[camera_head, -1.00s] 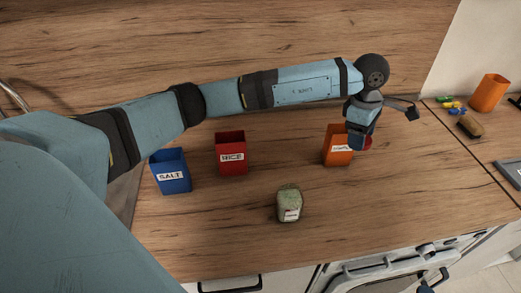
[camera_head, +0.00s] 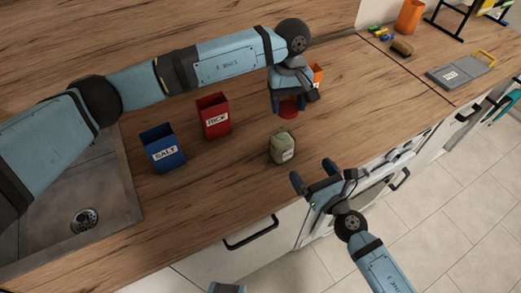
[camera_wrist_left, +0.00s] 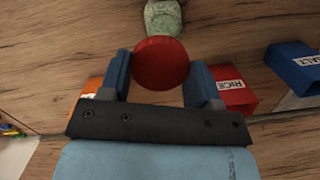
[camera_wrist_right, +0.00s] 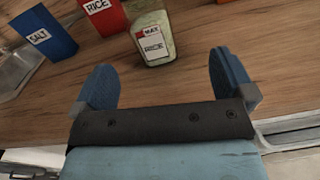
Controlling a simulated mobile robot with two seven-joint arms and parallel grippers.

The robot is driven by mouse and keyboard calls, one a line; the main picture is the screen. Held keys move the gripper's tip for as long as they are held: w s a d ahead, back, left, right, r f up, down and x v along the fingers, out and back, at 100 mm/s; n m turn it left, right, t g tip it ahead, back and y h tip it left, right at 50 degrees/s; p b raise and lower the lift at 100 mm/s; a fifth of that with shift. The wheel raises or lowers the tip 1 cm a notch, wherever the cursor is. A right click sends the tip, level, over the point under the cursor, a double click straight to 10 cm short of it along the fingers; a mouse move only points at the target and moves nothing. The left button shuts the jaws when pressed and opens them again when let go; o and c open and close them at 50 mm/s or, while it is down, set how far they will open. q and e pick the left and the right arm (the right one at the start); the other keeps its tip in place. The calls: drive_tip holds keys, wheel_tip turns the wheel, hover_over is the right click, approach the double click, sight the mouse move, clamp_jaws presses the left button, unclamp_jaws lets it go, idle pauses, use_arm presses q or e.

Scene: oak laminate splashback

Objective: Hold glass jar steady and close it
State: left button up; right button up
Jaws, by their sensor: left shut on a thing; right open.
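The glass jar (camera_head: 283,146) stands upright on the wooden counter, filled with something pale green and bearing a label. It also shows in the right wrist view (camera_wrist_right: 151,42) and at the top of the left wrist view (camera_wrist_left: 163,17). My left gripper (camera_head: 289,106) is shut on a round red lid (camera_wrist_left: 160,64), held behind the jar and apart from it. My right gripper (camera_head: 312,178) is open and empty at the counter's front edge, in front of the jar. In the right wrist view its fingers (camera_wrist_right: 165,82) are spread, with the jar beyond them.
A red RICE box (camera_head: 214,118) and a blue SALT box (camera_head: 162,149) stand left of the jar. An orange box (camera_head: 318,74) is partly hidden behind my left gripper. A sink (camera_head: 88,212) lies at the left. The counter right of the jar is clear.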

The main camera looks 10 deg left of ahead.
sight(282, 140)
use_arm(q)
drive_tip(key=shift+s+a+m, duration=0.3)
drive_tip(key=shift+s+m, duration=0.1)
drive_tip(key=shift+s, duration=0.1)
use_arm(e)
drive_tip(key=shift+s+a+r+n, duration=0.1)
drive_tip(key=shift+a+r+n, duration=0.05)
drive_tip(key=shift+a+n, duration=0.7)
use_arm(q)
drive_tip(key=shift+w+d, duration=0.1)
use_arm(e)
drive_tip(key=x, duration=1.2)
drive_tip(key=shift+a, duration=0.15)
drive_tip(key=c, duration=1.4)
use_arm(q)
drive_tip(key=shift+f, duration=2.55)
